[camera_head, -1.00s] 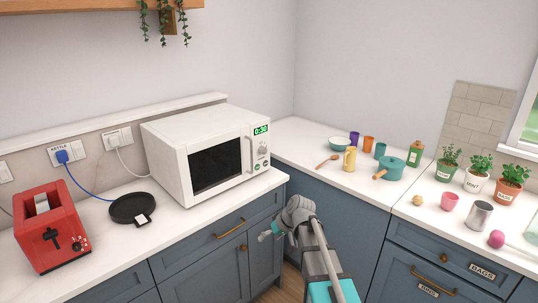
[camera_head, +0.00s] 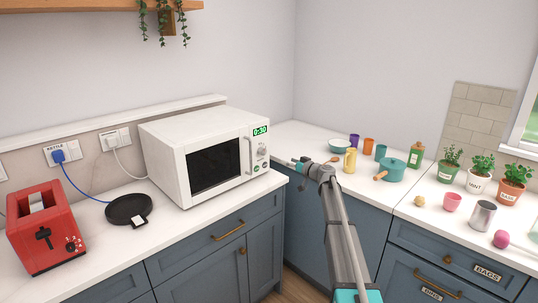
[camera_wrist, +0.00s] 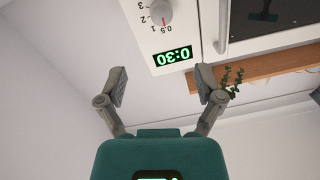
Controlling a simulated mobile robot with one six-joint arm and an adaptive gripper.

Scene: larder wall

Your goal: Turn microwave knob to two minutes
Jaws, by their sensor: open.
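The white microwave (camera_head: 195,127) stands on the counter with its door shut. Its green display (camera_head: 260,131) reads 0:30; it shows upside down in the wrist view (camera_wrist: 173,55). The grey round knob (camera_head: 262,152) sits below the display. In the wrist view the knob (camera_wrist: 158,13) is at the top edge, partly cut off, with marks 0.5, 1, 2 and 3 beside it. My gripper (camera_head: 298,163) is open and empty, to the right of the control panel and apart from the knob. Its two fingers (camera_wrist: 161,84) are spread in the wrist view.
The space before the panel is clear.

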